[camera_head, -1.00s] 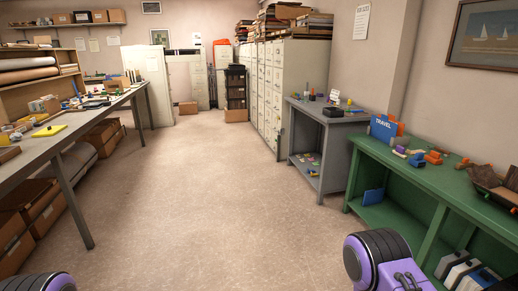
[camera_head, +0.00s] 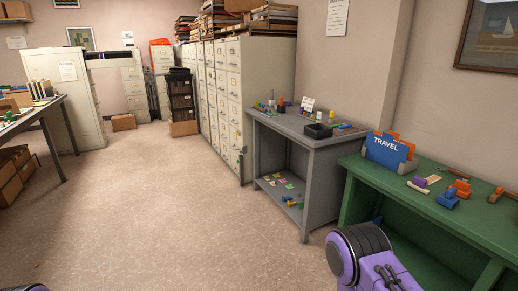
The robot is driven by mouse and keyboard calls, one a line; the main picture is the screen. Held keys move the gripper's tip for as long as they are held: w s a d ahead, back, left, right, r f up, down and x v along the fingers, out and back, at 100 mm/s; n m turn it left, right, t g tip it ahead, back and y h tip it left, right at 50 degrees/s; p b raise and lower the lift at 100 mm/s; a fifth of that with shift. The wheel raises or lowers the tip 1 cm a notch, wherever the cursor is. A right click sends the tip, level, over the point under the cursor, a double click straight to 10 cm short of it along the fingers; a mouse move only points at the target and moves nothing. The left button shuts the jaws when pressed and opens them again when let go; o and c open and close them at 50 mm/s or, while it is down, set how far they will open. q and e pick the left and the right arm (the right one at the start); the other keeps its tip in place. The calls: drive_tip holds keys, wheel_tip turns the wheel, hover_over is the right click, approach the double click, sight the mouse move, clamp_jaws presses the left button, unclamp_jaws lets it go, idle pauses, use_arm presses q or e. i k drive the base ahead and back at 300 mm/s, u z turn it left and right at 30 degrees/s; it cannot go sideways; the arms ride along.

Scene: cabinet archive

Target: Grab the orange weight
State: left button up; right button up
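Small orange objects (camera_head: 461,187) lie on the green table at the right, close to a blue block (camera_head: 448,199). They are too small for me to tell whether one is the orange weight. The grey table (camera_head: 329,142) holds several small coloured items, also too small to identify. A purple and black part of my arm shows at the bottom right, in front of the green table. Neither of my grippers shows.
The green table (camera_head: 418,196) carries a blue "TRAVEL" holder (camera_head: 386,152). A black tray (camera_head: 318,131) sits on the grey table. Tall filing cabinets (camera_head: 262,85) stand behind it. A workbench (camera_head: 45,108) is at the left. The floor (camera_head: 170,215) between is clear.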

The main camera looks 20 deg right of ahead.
sight(464, 192)
drive_tip(key=z, duration=0.4)
drive_tip(key=i, duration=0.95)
drive_tip(key=z, duration=1.7)
drive_tip(key=i, duration=0.95)
drive_tip(key=z, duration=0.85)
